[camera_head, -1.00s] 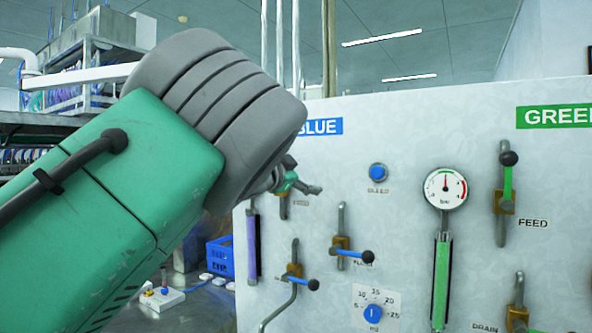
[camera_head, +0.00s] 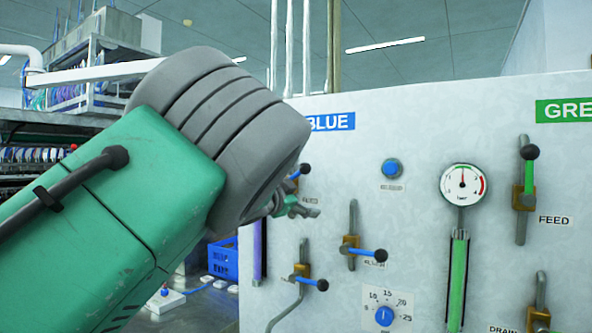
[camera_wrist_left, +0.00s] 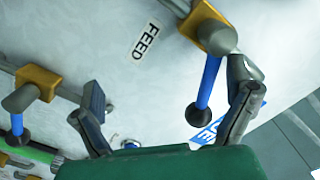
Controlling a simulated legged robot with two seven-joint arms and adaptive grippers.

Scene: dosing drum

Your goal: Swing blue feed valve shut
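The blue feed valve has a brass body (camera_wrist_left: 205,28) and a blue lever (camera_wrist_left: 207,85) ending in a black knob (camera_wrist_left: 199,114). In the head view its knob (camera_head: 304,168) shows beside my left wrist, which hides part of the valve. My left gripper (camera_head: 298,208) is just below the knob in that view. In the left wrist view my left gripper (camera_wrist_left: 168,105) is open, with fingers spread. The lever lies in the picture between the fingers, closer to the right finger. I cannot tell whether they touch. The FEED label (camera_wrist_left: 145,42) is beside the valve. My right gripper is out of view.
Below on the panel (camera_head: 420,140) are two more blue-lever valves, the flush valve (camera_head: 365,250) and another lower left (camera_head: 305,278). A blue button (camera_head: 392,168), a dial (camera_head: 384,316) and a gauge (camera_head: 463,185) are to the right. A blue crate (camera_head: 224,258) stands behind my arm.

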